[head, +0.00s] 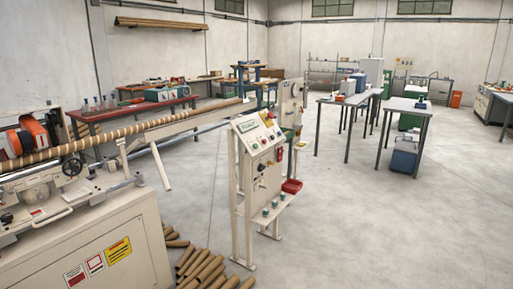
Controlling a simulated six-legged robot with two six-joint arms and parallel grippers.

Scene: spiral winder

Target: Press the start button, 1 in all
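A beige control panel (256,137) on a tall stand is near the middle of the head view. Its sloped face carries several small buttons, knobs and a gauge, and a red part shows on its right side. The controls are too small to tell which one is the start button. A small shelf (272,209) low on the stand holds several greenish pieces. Neither of my grippers is in view.
The spiral winder (90,245) with a long brown tube (135,128) fills the left. Cut tubes (205,268) lie on the floor near the stand. A red bin (291,187) is by the panel. Tables (350,100) stand behind right. The floor (390,230) at front right is clear.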

